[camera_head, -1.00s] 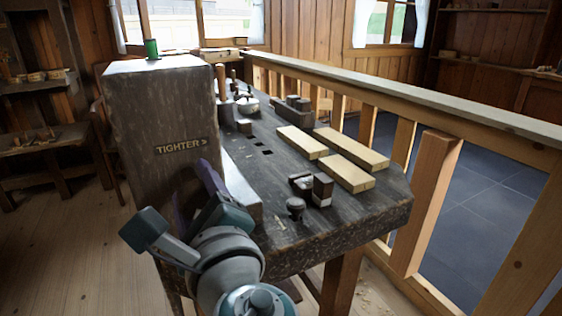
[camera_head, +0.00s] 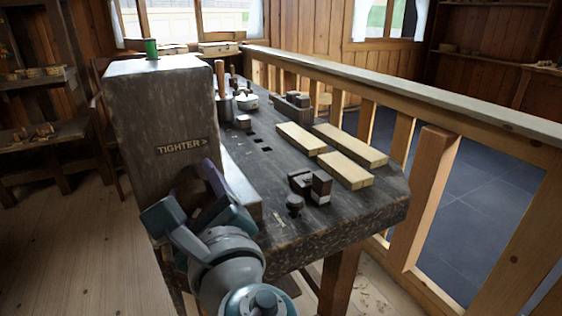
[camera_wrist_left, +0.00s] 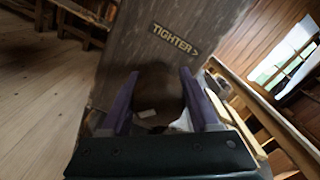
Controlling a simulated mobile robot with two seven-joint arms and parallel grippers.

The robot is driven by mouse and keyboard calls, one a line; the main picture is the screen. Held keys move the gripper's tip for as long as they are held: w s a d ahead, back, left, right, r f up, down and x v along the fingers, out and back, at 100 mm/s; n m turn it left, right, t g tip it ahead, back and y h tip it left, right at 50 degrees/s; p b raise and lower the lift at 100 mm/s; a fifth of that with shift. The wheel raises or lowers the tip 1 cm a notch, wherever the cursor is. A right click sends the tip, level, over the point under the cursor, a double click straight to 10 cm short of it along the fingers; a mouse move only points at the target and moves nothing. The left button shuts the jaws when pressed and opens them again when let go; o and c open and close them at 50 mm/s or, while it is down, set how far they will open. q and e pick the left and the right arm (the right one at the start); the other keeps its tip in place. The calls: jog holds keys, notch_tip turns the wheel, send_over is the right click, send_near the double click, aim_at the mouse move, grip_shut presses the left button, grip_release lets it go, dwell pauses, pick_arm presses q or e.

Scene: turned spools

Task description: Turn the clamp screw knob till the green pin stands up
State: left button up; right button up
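The clamp is a tall dark wooden block (camera_head: 160,105) with a "TIGHTER >" label (camera_head: 181,146) on its front. The green pin (camera_head: 151,48) stands upright on top of the block. The brown knob (camera_wrist_left: 158,85) is on the front below the label, dim in shadow; it also shows in the head view, partly behind my gripper (camera_head: 192,188). My left gripper (camera_wrist_left: 158,80) has its two purple fingers on either side of the knob. Whether they press on it or leave a small gap is unclear. My right gripper is in neither view.
The workbench (camera_head: 300,235) beside the block carries pale wood bars (camera_head: 345,170), small dark blocks (camera_head: 320,187) and a dark round-topped peg (camera_head: 294,204). A wooden railing (camera_head: 430,100) runs along its right. Open floor (camera_head: 75,240) lies to the left.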

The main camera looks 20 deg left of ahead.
pick_arm(q)
jog(key=shift+o, duration=1.4)
jog(key=shift+s+d, duration=0.1)
jog(key=shift+d, duration=0.1)
jog(key=shift+o, duration=0.6)
jog(key=shift+a, duration=0.1)
jog(key=shift+f, duration=0.1)
jog(key=v, duration=1)
